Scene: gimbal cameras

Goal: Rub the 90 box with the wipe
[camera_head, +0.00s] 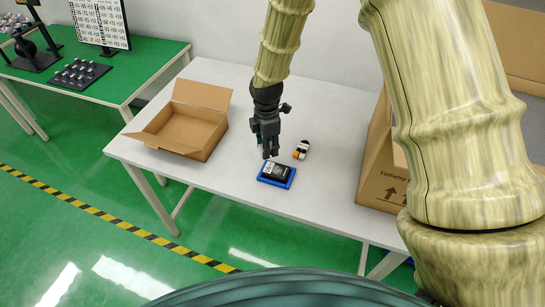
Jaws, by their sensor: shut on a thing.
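My gripper (269,155) points down over the white table, just above and behind a blue tray (291,183). It is shut on a small dark thing, apparently the wipe, which is mostly hidden between the fingers. A black box with a pale label (279,170), likely the 90 box, lies flat in the blue tray. Its number is too small to read. The fingertips are close to the box's far edge; I cannot tell whether they touch it.
A small white, black and orange object (301,150) lies right of my gripper. An open cardboard box (203,138) stands at the left of the white table (225,184). A large carton (380,184) stands at the right. The table front is clear.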

